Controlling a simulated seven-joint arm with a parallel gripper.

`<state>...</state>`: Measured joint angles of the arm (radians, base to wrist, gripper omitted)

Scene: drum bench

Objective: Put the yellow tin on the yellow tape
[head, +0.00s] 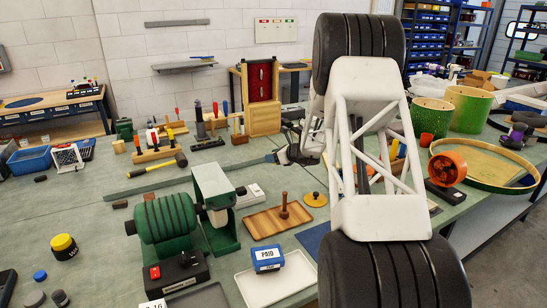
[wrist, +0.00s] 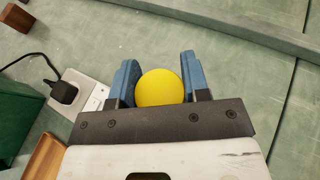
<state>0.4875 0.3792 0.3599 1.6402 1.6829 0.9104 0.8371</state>
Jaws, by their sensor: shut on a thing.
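The yellow tin shows in the wrist view (wrist: 160,88) as a plain yellow round top between the two blue fingers of my gripper (wrist: 159,62). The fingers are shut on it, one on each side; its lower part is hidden. In the head view my gripper (head: 273,157) is small and partly behind my arm, near the long grey bar, and I cannot make out the tin there. A flat round yellow thing with a dark middle, which looks like the yellow tape (head: 315,199), lies on the bench to the right of the wooden tray.
A wooden tray (head: 270,222) with an upright peg and a white power strip (head: 249,194) are near my gripper. A green machine (head: 165,220) stands to the left. A yellow-lidded black jar (head: 64,246) stands at far left. The long grey bar (head: 190,179) crosses the bench.

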